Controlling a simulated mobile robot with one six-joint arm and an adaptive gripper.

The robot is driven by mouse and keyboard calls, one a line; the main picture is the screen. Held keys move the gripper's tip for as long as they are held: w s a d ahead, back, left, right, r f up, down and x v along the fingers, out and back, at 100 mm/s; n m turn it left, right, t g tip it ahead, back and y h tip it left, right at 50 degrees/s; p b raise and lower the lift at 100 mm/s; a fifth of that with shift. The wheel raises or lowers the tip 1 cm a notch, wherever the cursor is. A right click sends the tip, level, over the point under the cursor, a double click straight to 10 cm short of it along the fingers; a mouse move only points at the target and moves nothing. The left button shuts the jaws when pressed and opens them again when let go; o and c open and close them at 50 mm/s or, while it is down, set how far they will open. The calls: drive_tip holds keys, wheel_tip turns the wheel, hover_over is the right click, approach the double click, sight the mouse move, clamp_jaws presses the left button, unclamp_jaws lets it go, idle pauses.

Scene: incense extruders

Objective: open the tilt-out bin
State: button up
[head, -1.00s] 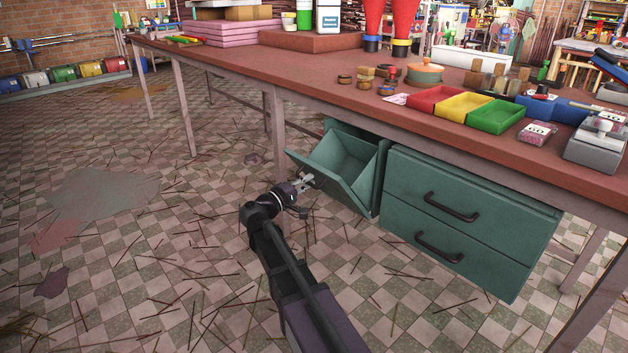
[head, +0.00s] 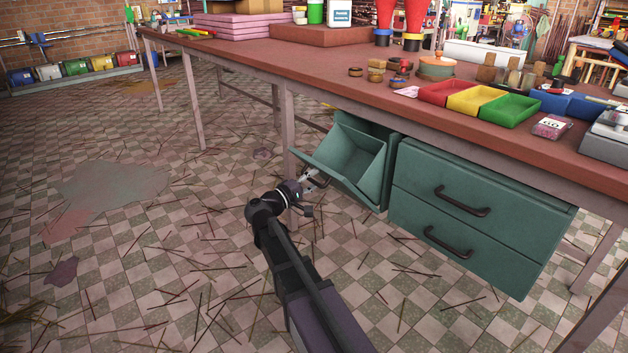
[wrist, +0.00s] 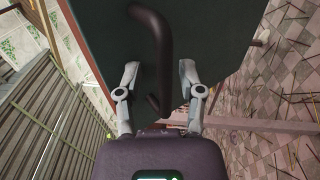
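The tilt-out bin (head: 348,166) is a green metal bin under the workbench, left of the drawers. Its front leans outward, and its empty-looking inside shows from above. In the wrist view its dark front panel (wrist: 98,38) fills the upper middle, with a dark bar handle (wrist: 153,28) on it. My gripper (head: 318,180) is at the outer side of the tilted front. In the wrist view the two grey fingers of my gripper (wrist: 158,72) stand wide apart, one on each side of the handle, with visible gaps to it.
Two green drawers (head: 462,212) with black handles are right of the bin. The workbench (head: 330,72) is above, with a leg (head: 288,125) close to my gripper and trays on top. The checkered floor at left is open, with scattered thin sticks.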

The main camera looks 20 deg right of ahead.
drive_tip(key=s+a+f+b, duration=0.5)
drive_tip(key=a+f+b, duration=0.3)
drive_tip(key=a, duration=0.4)
drive_tip(key=shift+a, duration=0.4)
idle(2.1)
drive_tip(key=shift+s+r, duration=0.1)
drive_tip(key=shift+s, duration=0.05)
idle(0.3)
drive_tip(key=s+d+f+m+g+y+p, duration=0.2)
drive_tip(key=s+d+f+g+y+p, duration=0.15)
drive_tip(key=s+d+y+p, duration=0.45)
drive_tip(key=s+a+r+m+g+y+p, duration=0.2)
drive_tip(key=s+r+m+g+y+p, duration=0.15)
drive_tip(key=s+y+p, duration=0.75)
wheel_tip(320, 180, up, 38)
drive_tip(key=w+p, duration=0.2)
drive_tip(key=p, duration=3.8)
drive_tip(key=shift+w+a+f+n+h, duration=0.25)
drive_tip(key=shift+w+n+h, duration=0.1)
drive_tip(key=shift+n+h, duration=0.1)
